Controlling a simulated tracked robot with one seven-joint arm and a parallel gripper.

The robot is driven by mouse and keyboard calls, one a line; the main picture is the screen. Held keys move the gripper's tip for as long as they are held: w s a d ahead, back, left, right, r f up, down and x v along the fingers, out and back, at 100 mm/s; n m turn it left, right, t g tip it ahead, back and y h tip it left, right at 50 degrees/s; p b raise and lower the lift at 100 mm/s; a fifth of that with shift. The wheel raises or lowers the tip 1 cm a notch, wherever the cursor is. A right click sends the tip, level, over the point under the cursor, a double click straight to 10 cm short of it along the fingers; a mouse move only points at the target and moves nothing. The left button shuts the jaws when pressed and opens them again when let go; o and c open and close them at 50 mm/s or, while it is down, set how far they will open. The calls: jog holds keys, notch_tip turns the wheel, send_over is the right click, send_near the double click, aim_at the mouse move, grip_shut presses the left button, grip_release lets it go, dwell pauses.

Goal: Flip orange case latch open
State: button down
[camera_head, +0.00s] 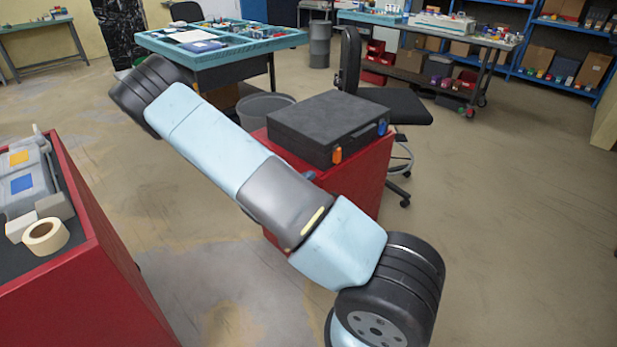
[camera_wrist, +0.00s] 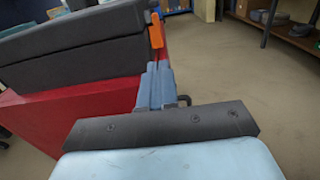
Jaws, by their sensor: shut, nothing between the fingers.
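A dark grey case (camera_head: 325,122) lies shut on a red cabinet. Its orange latch (camera_head: 337,155) sits on the near face, toward the left, and a blue latch (camera_head: 382,127) sits further right. In the wrist view the case (camera_wrist: 70,50) fills the upper left, with the orange latch (camera_wrist: 156,31) at its right edge. My gripper (camera_wrist: 158,68) is shut and empty, its blue-grey fingers just below the orange latch in the picture. I cannot tell whether they touch it. My arm hides most of the gripper in the head view.
The red cabinet (camera_head: 357,182) stands under the case. A black chair (camera_head: 390,104) stands close behind it, and a grey bin (camera_head: 262,108) is at its left. Another red cabinet (camera_head: 95,270) with grey boxes and a tape roll (camera_head: 46,236) is at left. The floor at right is clear.

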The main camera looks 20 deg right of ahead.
aim_at(336, 159)
jog(key=x, duration=1.1)
jog(key=shift+d, duration=0.3)
jog(key=shift+w, duration=0.2)
